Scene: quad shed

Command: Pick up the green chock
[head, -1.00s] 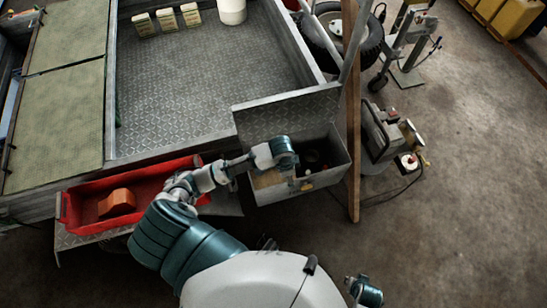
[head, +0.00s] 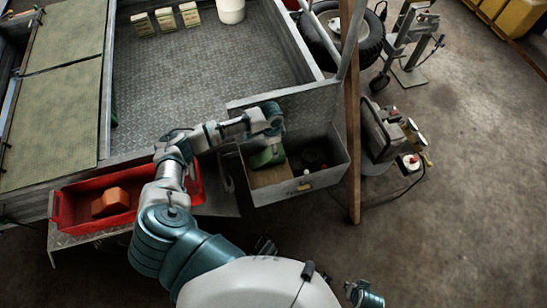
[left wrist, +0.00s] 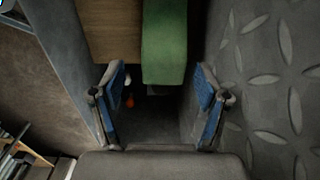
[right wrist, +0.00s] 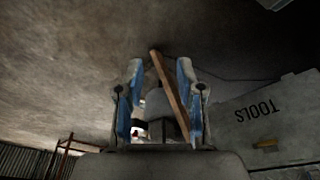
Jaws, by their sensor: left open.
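The green chock (head: 268,157) lies in the grey tool box (head: 330,175), at its left end on a brown board. It also shows in the left wrist view (left wrist: 165,40), top centre, beyond and between the blue-padded fingers. My left gripper (left wrist: 158,105) is open and empty above the box, with the chock not between its fingertips. In the head view, my left wrist partly covers the chock's upper end. My right gripper (right wrist: 157,108) is open and empty, low and away from the box; it shows small at the bottom right of the head view.
A red tray (head: 65,210) with an orange chock (head: 111,202) is left of the box. A ridged metal wall (head: 290,108) rises behind the box. A wooden post (head: 353,160) stands at its right, with a grey machine (head: 378,130) beyond. The floor at right is open.

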